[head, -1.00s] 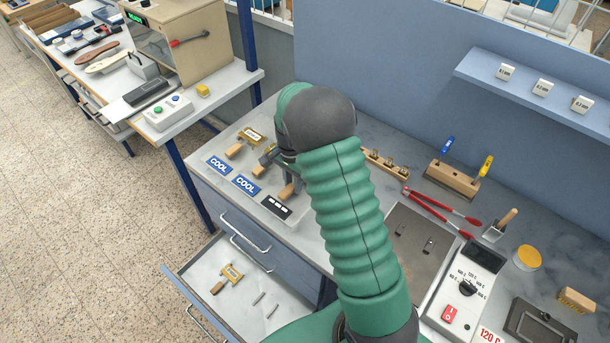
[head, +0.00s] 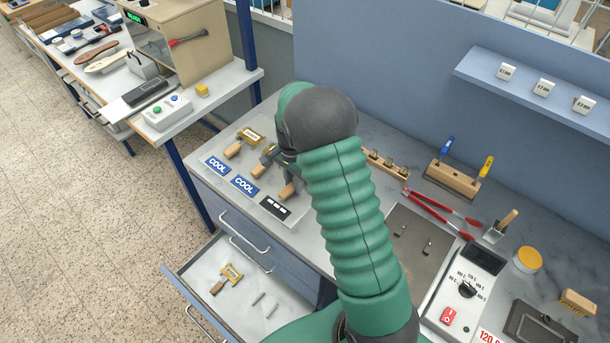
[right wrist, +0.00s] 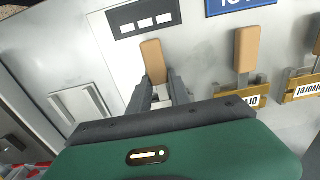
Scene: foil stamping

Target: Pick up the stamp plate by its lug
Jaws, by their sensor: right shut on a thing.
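In the head view my right gripper (head: 288,176) is low over the bench, behind the black label with white blocks (head: 276,207). In the right wrist view its fingers (right wrist: 165,88) are shut on a stamp plate at the near end of its tan wooden handle (right wrist: 153,60). That handle also shows in the head view (head: 287,190). The plate's body is hidden by the gripper, and I cannot tell whether it is lifted. Two other brass stamp plates with wooden handles, one farthest left (head: 250,135) and one in the middle (head: 258,171), lie beside it. My left gripper is not seen.
Blue COOL labels (head: 244,185) lie at the bench's front edge. The open drawer (head: 205,264) below holds a brass piece with a handle.

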